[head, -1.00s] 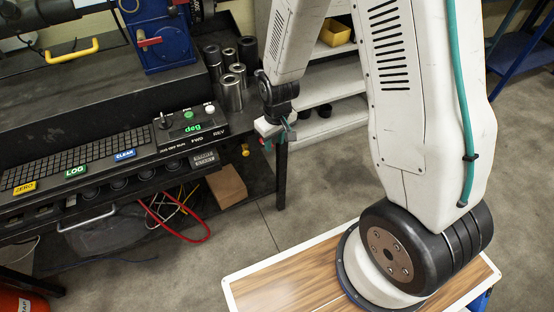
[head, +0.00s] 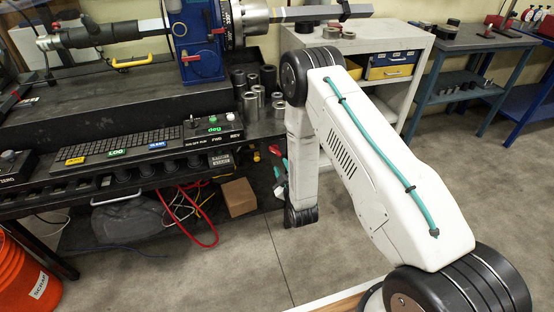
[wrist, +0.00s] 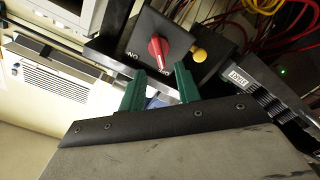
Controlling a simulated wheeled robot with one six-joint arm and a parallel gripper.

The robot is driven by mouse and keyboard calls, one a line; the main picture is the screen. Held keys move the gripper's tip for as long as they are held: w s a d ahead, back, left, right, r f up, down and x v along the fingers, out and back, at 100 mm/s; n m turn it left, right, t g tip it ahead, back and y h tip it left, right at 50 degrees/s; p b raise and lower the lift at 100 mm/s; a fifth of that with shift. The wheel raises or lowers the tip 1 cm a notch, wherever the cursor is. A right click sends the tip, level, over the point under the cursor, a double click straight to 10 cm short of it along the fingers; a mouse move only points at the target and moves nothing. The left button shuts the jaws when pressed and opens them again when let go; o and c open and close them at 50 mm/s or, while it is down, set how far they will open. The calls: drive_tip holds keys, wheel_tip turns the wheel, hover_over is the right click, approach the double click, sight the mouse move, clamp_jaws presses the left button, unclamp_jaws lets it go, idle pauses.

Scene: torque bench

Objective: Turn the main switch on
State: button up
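The main switch is a red rotary knob (wrist: 158,50) on a black box face in the wrist view. An upside-down ON label is left of it; a second label, partly hidden by the knob's lower end, looks like OFF. The knob's long side points at that second label. My gripper (wrist: 158,76) has two green fingers, spread apart with a gap between them. The knob is just beyond the fingertips, roughly in line with the gap; I cannot tell whether they touch. In the head view, my arm hides most of the gripper and switch.
A yellow round knob (wrist: 198,53) is right of the switch. Red and yellow cables (wrist: 290,35) hang behind it. In the head view, the black bench (head: 90,190) with its keyboard panel is left of my arm, and a cardboard box (head: 238,197) sits on its lower shelf.

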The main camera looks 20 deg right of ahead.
sight(275, 153)
drive_tip(key=w, duration=0.7)
drive_tip(key=shift+w+a+r, duration=0.15)
drive_tip(key=shift+w+r, duration=0.05)
drive_tip(key=shift+w, duration=0.2)
clamp_jaws()
